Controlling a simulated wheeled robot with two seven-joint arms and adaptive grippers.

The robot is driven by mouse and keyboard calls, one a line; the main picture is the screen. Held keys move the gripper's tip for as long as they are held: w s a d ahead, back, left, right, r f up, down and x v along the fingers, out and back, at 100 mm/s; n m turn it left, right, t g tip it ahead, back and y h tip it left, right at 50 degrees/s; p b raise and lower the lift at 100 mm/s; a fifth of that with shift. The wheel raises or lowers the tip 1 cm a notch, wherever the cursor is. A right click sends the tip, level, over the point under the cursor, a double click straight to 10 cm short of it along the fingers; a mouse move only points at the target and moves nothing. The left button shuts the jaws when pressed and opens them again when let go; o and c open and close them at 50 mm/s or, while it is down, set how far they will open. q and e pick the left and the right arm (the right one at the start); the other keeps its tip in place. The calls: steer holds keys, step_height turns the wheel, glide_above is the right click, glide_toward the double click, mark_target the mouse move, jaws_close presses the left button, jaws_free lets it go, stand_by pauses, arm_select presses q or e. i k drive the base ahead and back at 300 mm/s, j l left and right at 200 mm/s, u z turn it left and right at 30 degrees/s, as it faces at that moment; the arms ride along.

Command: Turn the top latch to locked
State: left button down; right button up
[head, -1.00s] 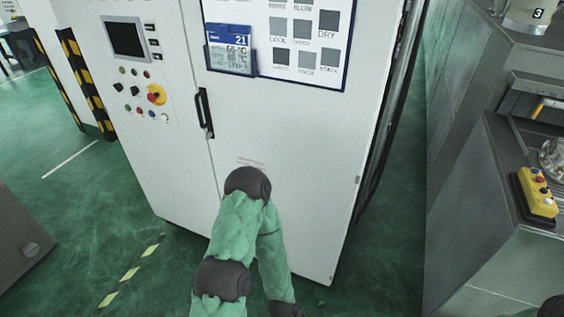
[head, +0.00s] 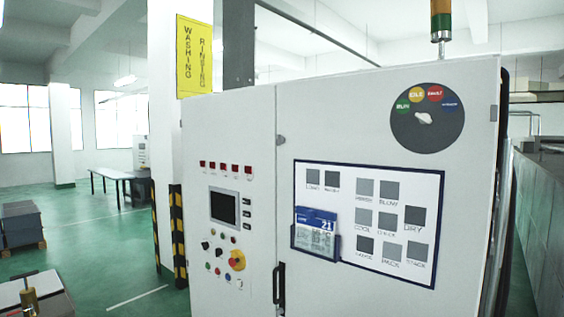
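A white cabinet (head: 390,110) fills the right half of the head view. A small grey piece (head: 281,140) sits high on the seam between its left panel and right door; it may be the top latch, but it is too small to read its position. Another small grey piece (head: 494,112) is at the door's right edge. A black door handle (head: 279,285) is low on the seam, cut by the bottom edge. A round dark dial (head: 427,118) with coloured labels and a white pointer is at the door's upper right. Neither of my grippers is in view.
A control panel (head: 224,206) with a screen and a red-yellow knob (head: 237,260) is left of the seam. A bordered board (head: 365,215) with a blue card holder (head: 316,235) is on the door. A striped post (head: 178,235) stands left of the cabinet.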

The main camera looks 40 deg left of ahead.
mark_target(280, 139)
steer(key=u, duration=1.5)
